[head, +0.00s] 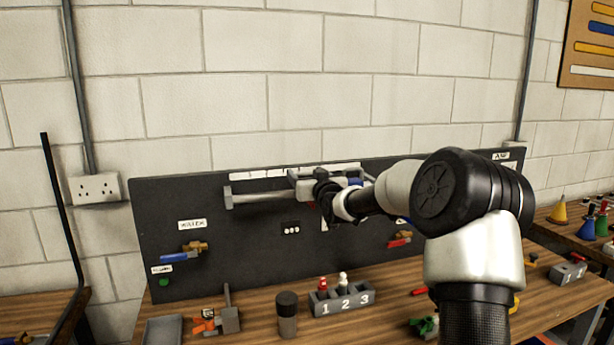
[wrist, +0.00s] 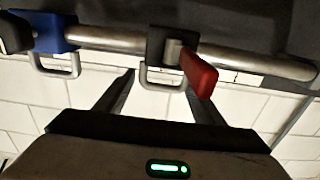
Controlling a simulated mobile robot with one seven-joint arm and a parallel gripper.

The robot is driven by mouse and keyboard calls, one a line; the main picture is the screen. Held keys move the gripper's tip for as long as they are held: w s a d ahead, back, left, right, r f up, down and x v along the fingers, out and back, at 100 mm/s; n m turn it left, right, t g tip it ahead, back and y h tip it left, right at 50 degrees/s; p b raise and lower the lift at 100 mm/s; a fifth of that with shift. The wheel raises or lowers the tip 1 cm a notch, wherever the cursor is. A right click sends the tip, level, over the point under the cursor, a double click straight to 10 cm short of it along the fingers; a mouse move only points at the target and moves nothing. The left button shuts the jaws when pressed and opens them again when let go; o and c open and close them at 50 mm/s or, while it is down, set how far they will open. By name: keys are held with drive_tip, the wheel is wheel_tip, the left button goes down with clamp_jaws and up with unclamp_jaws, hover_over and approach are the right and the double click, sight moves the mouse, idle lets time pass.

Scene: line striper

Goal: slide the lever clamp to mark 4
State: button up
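The lever clamp (wrist: 172,45) is a dark block with a red lever (wrist: 200,74) on a grey rail (wrist: 255,64), with a metal loop handle (wrist: 162,85) on it. In the wrist view my gripper (wrist: 160,82) is open, its two dark fingers one on each side of that loop. I see no finger closed on it. In the head view the rail (head: 262,198) runs along the top of a dark board, and my arm hides most of the clamp. White mark labels (head: 262,174) sit above the rail; their numbers are too small to read.
A blue slider (wrist: 55,33) with its own loop shares the rail, left of the clamp in the wrist view. The dark board (head: 240,250) carries a blue-handled valve (head: 182,254) and a red-handled one (head: 399,239). A numbered block (head: 341,301) stands on the bench below.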

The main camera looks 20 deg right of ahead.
drive_tip(key=shift+s, duration=0.1)
drive_tip(key=s+b, duration=0.1)
drive_tip(key=s, duration=1.6)
drive_tip(key=shift+d+b, duration=0.3)
drive_tip(key=shift+b, duration=0.1)
drive_tip(key=shift+s, duration=0.1)
